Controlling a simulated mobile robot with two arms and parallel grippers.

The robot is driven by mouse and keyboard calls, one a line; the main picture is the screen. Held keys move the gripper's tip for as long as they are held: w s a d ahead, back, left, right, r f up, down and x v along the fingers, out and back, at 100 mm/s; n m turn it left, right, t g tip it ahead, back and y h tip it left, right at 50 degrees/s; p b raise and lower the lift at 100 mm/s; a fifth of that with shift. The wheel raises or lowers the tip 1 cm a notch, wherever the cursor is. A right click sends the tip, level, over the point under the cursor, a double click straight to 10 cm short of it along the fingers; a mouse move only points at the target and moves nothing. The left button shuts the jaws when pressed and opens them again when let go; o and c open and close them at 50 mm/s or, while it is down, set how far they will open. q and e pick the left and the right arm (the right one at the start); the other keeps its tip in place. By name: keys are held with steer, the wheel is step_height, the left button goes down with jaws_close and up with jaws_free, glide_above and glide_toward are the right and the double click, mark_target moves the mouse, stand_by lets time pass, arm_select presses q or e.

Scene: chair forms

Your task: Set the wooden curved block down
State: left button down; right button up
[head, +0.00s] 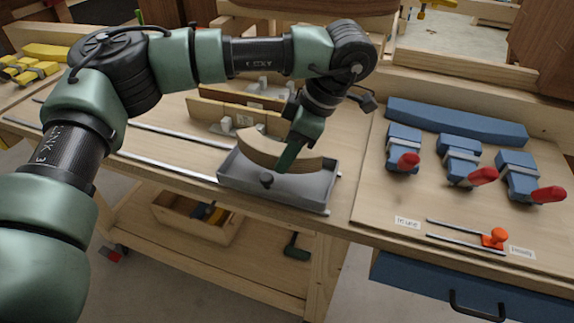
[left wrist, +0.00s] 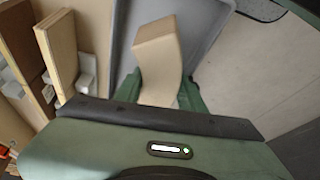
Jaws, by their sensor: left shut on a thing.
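The wooden curved block (head: 258,148) is a light, arched piece of wood. My left gripper (head: 288,158) is shut on it near its middle, with a finger across its front face. The block is over a grey tray (head: 247,186) on the workbench and overlaps the tray's opening. I cannot tell whether its underside touches the tray floor. In the left wrist view the block (left wrist: 157,55) stands out between the green fingers, with the grey tray (left wrist: 203,30) around and behind it. My right gripper is not in view.
Wooden forms (head: 222,127) with grey brackets stand behind the tray. Metal rails (head: 170,135) run along the bench to the left. On the right, blue clamps (head: 403,145) with red handles and a blue bar (head: 455,120) lie on a board. A wooden crate (head: 195,224) sits on the lower shelf.

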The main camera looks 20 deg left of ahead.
arm_select(q)
step_height(320, 180, down, 3)
steer(key=shift+f+p, duration=0.2)
steer(key=shift+p, duration=0.1)
steer(key=shift+f, duration=0.45)
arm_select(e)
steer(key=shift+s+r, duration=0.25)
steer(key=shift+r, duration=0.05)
arm_select(q)
steer(key=c, duration=0.8)
jaws_free()
steer(key=shift+c, duration=0.2)
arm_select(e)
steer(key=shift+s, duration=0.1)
arm_select(q)
steer(key=b+v, duration=0.1)
steer(key=v, duration=1.1)
steer(key=shift+r+b, duration=0.1)
steer(key=shift+b, duration=0.3)
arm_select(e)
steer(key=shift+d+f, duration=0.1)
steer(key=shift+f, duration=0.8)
arm_select(q)
steer(key=shift+a, duration=0.1)
